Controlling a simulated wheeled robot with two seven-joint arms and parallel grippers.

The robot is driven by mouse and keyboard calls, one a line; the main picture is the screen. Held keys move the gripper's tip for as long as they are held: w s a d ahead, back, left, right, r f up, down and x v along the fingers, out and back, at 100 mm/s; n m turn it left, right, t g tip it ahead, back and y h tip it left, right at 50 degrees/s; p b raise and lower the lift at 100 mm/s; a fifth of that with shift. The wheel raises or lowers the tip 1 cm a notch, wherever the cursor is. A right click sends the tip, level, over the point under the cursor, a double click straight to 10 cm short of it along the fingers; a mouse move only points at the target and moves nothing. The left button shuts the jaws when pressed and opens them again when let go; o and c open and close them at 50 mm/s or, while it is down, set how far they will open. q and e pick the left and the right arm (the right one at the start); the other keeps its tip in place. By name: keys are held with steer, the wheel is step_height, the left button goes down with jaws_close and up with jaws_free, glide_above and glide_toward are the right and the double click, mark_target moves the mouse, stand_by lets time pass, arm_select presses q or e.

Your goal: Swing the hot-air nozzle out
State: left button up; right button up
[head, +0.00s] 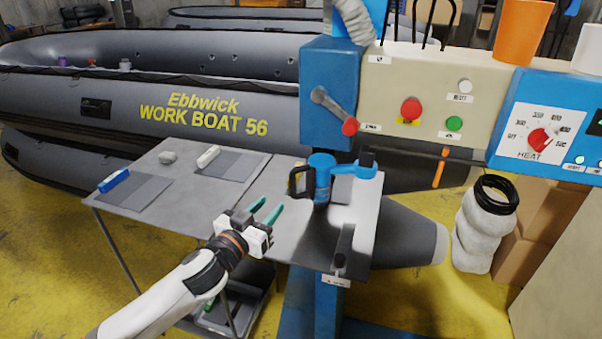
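What looks like the hot-air nozzle unit is a blue upright cylinder (321,180) with a black loop handle (297,181) on its left side. A short blue arm (346,171) joins it to a blue pivot at its right, above the front plate of the machine. The outlet tip is hard to make out. My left gripper (273,202) is in front of the unit and to its lower left, over the grey table. Its two teal fingers are apart, with nothing between them, and look clear of the handle. My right gripper is not in view.
The machine's panel has a red button (411,109), a green button (454,124) and a HEAT dial (540,139). A red-knobbed lever (349,126) sits above the nozzle unit. The grey table (150,205) holds patches and small blocks. A grey boat (120,100) stands behind.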

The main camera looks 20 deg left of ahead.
mark_target(291, 185)
arm_select(q)
steer(key=p+x, duration=0.2)
steer(key=x, duration=0.9)
steer(key=shift+w+d, duration=0.1)
steer(key=shift+d, duration=0.05)
jaws_close()
